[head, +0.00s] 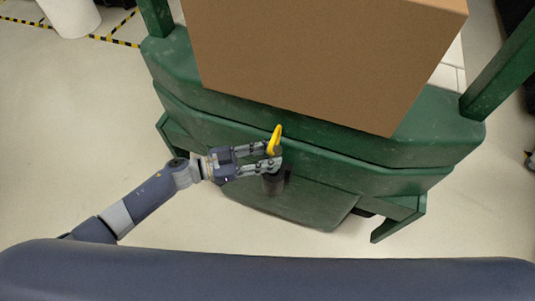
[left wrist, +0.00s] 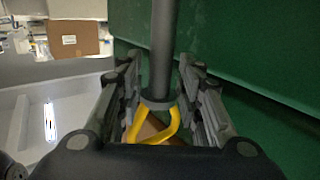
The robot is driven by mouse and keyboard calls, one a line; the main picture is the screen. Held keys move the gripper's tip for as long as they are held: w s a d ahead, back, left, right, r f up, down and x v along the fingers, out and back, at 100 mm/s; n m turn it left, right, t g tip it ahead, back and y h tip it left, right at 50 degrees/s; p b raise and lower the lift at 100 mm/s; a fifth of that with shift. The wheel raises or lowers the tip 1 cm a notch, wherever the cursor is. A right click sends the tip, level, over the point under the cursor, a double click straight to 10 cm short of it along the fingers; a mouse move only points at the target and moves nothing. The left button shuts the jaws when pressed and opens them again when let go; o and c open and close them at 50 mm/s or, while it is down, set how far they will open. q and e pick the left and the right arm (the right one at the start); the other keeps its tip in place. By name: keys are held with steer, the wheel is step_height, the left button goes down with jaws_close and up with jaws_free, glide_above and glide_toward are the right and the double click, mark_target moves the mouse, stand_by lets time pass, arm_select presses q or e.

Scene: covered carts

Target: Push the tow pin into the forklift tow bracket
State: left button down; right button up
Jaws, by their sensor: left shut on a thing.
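The tow pin has a yellow loop handle (head: 275,138), and my left gripper (head: 274,158) is shut on the pin just below it, in front of the green forklift. In the left wrist view the yellow loop (left wrist: 150,132) and a dark grey collar show between the fingers (left wrist: 160,105). The pin's grey shaft (left wrist: 163,45) runs out of that view at the top. The dark tow bracket (head: 273,185) is on the forklift's face, right below the gripper in the head view. Whether the pin's tip is inside it is hidden. My right gripper is out of view.
The green forklift body (head: 325,160) carries a large cardboard box (head: 320,60). Green posts rise at both sides. A green foot (head: 400,215) juts out at right. Pale floor (head: 75,130) at left is clear up to a white cylinder (head: 70,15) and striped tape.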

mark_target(268, 173)
arm_select(q)
steer(key=shift+r, duration=0.1)
stand_by(0.6)
steer(key=shift+p, duration=0.55)
stand_by(0.6)
steer(key=shift+f+b, duration=3.2)
steer(key=shift+f, duration=0.75)
